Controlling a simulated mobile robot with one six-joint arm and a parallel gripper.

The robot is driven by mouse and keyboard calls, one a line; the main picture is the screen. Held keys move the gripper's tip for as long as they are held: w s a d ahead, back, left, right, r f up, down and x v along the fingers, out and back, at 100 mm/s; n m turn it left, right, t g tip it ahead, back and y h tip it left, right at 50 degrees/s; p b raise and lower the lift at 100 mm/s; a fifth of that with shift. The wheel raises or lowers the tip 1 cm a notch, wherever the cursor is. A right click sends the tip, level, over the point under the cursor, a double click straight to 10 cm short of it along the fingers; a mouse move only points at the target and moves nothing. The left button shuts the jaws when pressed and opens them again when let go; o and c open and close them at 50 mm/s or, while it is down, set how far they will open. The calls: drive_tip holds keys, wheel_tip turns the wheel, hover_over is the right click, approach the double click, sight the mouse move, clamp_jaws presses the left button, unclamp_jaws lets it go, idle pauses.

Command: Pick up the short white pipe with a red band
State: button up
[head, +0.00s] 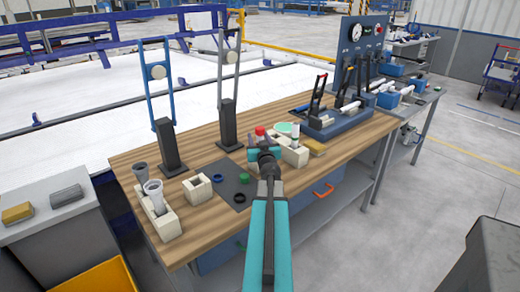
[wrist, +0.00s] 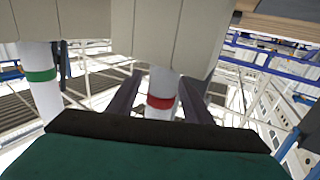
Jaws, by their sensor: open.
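The short white pipe with a red band (wrist: 162,82) stands in a cream block (wrist: 120,28) in the wrist view, which looks inverted. My gripper (wrist: 160,92) is open, with one dark finger on each side of this pipe near its red band. I cannot tell whether either finger touches it. A white pipe with a green band (wrist: 40,85) is to the left, outside the fingers. In the head view, the red top (head: 260,131) shows just behind my gripper (head: 264,151), which hides the rest of that pipe. A green-banded white pipe (head: 295,131) stands to its right.
The wooden bench (head: 213,146) also holds a cream block with grey and white funnel-shaped pieces (head: 154,196), a small empty cream block (head: 197,187), a dark mat (head: 232,176) with rings, and two tall upright stands (head: 228,125). A blue fixture (head: 338,122) is at the right.

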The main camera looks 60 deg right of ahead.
drive_tip(key=c, duration=1.1)
drive_tip(key=shift+r, duration=0.1)
wheel_tip(320, 180, up, 28)
drive_tip(key=p, duration=1.8)
